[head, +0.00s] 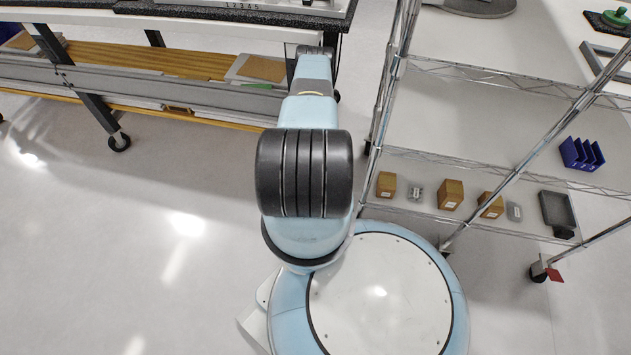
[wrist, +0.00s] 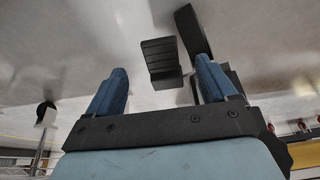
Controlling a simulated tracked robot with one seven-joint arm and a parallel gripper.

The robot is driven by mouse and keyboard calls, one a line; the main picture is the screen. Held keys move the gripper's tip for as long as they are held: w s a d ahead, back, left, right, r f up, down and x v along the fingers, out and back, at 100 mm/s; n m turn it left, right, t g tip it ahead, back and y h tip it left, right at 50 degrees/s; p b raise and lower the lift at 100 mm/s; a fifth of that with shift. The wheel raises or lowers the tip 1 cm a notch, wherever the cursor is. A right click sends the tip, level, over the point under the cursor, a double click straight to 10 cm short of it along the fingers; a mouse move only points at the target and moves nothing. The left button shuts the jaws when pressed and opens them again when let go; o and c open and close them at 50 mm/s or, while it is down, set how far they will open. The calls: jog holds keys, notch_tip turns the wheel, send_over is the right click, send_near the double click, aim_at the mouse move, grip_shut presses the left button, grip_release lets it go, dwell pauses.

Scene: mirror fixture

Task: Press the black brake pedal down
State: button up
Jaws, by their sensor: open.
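In the wrist view, a black ribbed pedal pad (wrist: 160,60) shows ahead of my gripper, between the lines of its two fingers. A longer black bar (wrist: 192,32) stands just right of the pad; I cannot tell whether it is a second pedal or part of the same assembly. My gripper (wrist: 162,85) is open, with blue fingers well apart and nothing held. The pad appears beyond the fingertips, and the right finger overlaps dark parts behind it. Contact cannot be judged. In the head view the pedal and my gripper are hidden; my arm reaches toward the table.
A wheeled table with lower shelf bars (head: 150,62) stands at the upper left in the head view. A wire rack (head: 480,85) with small boxes (head: 450,194) and a blue bin (head: 581,154) stands close right of my arm. The floor at left is clear.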

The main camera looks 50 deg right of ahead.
jog(key=shift+x, duration=3.4)
jog(key=c, duration=1.1)
jog(key=shift+o, duration=0.2)
jog(key=shift+f+t+h, duration=0.3)
jog(key=shift+f+h, duration=0.05)
jog(key=shift+h, duration=0.25)
jog(key=o, duration=1.1)
jog(key=shift+c, duration=0.2)
jog(key=v, duration=1.3)
jog(key=shift+a+r, duration=0.25)
jog(key=shift+r, duration=0.05)
